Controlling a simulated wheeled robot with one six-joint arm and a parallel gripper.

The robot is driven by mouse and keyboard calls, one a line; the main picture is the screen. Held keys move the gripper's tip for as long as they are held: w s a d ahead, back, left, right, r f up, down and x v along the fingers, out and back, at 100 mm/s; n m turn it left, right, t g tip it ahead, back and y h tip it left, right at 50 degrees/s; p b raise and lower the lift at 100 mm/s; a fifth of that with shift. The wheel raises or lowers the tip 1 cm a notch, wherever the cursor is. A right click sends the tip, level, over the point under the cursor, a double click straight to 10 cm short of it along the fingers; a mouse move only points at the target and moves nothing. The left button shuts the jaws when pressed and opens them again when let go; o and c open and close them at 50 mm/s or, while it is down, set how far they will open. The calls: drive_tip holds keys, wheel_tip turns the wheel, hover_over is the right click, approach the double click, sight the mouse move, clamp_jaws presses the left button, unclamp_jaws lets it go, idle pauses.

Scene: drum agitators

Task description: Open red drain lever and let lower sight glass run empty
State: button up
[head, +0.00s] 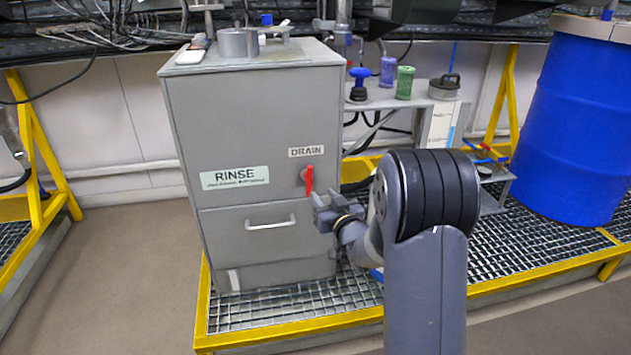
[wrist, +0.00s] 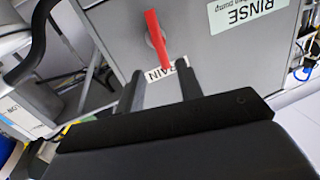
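My gripper (head: 325,207) is just below and right of the lever in the head view. The wrist view shows its two dark fingers (wrist: 161,73) spread apart with nothing held between them. I cannot make out a lower sight glass in either view.
A drawer handle (head: 271,223) sticks out below the lever. A grey shelf (head: 385,100) with purple and green bottles stands right of the cabinet. A blue drum (head: 575,125) is at the far right. A yellow-edged grating platform (head: 290,303) lies under the cabinet. The floor at left is clear.

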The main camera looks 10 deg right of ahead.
sight(311, 179)
drive_tip(key=w, duration=0.3)
drive_tip(key=w+a+b, duration=0.1)
drive_tip(key=w, duration=0.3)
drive_tip(key=w+a, duration=0.1)
drive_tip(key=w, duration=0.2)
drive_tip(key=shift+w, duration=0.2)
clamp_jaws()
